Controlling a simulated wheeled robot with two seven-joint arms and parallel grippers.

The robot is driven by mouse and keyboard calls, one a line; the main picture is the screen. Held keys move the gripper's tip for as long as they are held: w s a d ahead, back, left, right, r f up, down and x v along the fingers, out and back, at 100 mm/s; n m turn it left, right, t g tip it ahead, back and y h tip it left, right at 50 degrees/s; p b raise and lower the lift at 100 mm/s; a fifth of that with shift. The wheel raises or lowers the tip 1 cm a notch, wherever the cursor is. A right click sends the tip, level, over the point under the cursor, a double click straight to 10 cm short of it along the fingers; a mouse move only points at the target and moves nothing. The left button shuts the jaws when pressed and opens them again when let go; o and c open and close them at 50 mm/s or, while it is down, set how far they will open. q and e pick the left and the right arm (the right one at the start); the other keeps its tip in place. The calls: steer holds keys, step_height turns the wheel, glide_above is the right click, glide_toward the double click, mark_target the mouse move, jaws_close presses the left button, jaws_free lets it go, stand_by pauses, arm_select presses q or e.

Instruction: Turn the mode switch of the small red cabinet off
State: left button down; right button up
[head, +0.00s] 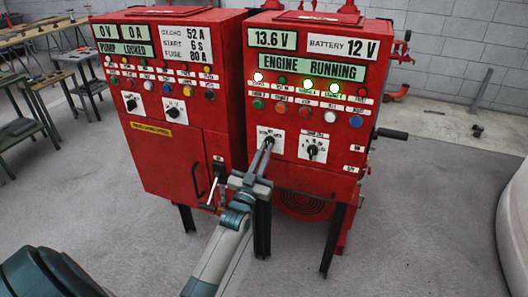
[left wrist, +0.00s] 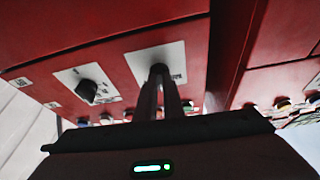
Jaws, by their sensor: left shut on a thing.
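Two red cabinets stand side by side in the head view. The right one (head: 310,180) shows "ENGINE RUNNING", "13.6 V" and "BATTERY 12 V". Low on its face are two black rotary switches on white plates, with lettering too small to read. My left gripper (head: 268,144) is shut on the left of these, the mode switch (head: 268,137). The fingers partly hide its knob, so its setting cannot be told. In the left wrist view the fingers (left wrist: 160,80) meet at this knob (left wrist: 158,69). The other rotary switch (head: 312,150) is untouched. My right gripper is not in view.
The left cabinet (head: 165,170) has its own two rotary switches and a door handle (head: 197,180). Lamps and coloured buttons line the right panel above the switches. A black lever (head: 392,133) sticks out at right. Workbenches (head: 40,60) stand at far left. Grey floor in front is open.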

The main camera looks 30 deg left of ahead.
arm_select(q)
steer(key=shift+n+y, duration=0.4)
steer(key=shift+n, duration=0.3)
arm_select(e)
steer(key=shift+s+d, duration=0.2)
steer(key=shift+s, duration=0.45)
arm_select(q)
steer(key=shift+r, duration=0.1)
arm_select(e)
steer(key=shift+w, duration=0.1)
arm_select(q)
steer(key=c, duration=1.9)
jaws_free()
steer(key=shift+o, duration=0.2)
steer(key=shift+w, duration=0.1)
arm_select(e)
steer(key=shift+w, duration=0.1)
